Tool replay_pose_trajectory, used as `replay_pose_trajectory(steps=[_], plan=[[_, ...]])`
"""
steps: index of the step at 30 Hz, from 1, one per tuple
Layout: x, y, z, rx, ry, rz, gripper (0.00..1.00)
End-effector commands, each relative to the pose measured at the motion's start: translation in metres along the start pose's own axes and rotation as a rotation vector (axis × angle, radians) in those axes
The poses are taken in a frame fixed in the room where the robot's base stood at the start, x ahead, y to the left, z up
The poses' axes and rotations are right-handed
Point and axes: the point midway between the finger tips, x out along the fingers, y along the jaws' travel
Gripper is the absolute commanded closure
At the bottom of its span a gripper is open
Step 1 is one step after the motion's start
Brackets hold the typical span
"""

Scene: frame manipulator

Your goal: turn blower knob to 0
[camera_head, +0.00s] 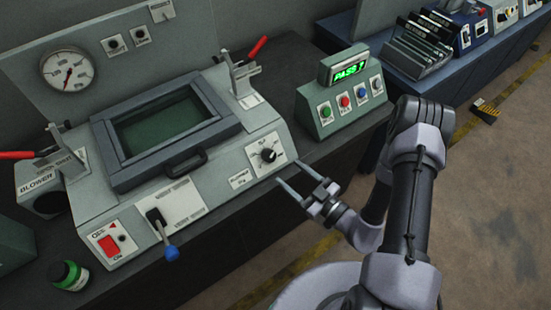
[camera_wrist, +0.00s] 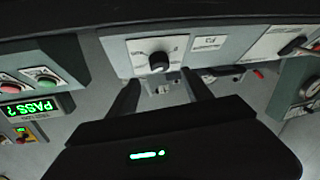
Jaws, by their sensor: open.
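A round black knob (camera_head: 267,155) sits on a white dial plate at the right of the grey machine's sloped front. It also shows in the wrist view (camera_wrist: 158,61), close ahead of my gripper. The dial print is too small to read, so I cannot tell its setting. A small white label plate (camera_head: 240,180) is left of the dial. My gripper (camera_head: 287,172) is open and empty, its two fingers pointing toward the knob from the lower right. In the wrist view my gripper (camera_wrist: 160,76) has a finger on either side below the knob, apart from it.
A green button box with a PASS display (camera_head: 348,68) stands right of the machine. A lever with a blue tip (camera_head: 171,252) projects at the front left, beside a red switch (camera_head: 108,245). A BLOWER-labelled unit (camera_head: 42,195) is at far left. A green-labelled jar (camera_head: 68,275) stands at lower left.

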Motion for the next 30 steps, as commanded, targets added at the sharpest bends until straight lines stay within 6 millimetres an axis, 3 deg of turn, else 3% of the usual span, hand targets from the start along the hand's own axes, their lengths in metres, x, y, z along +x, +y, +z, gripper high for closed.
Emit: replay_pose_trajectory(steps=[3,9,20,29,30], plan=[[0.034,-0.002,0.001,-0.006,0.004,-0.008,0.41],[0.068,-0.001,0.0,-0.005,0.003,-0.003,0.41],[0.076,0.0,-0.001,-0.003,0.001,-0.001,0.41],[0.076,0.0,-0.001,-0.003,0.001,-0.002,0.98],[0.076,0.0,-0.001,-0.003,0.001,-0.002,1.0]])
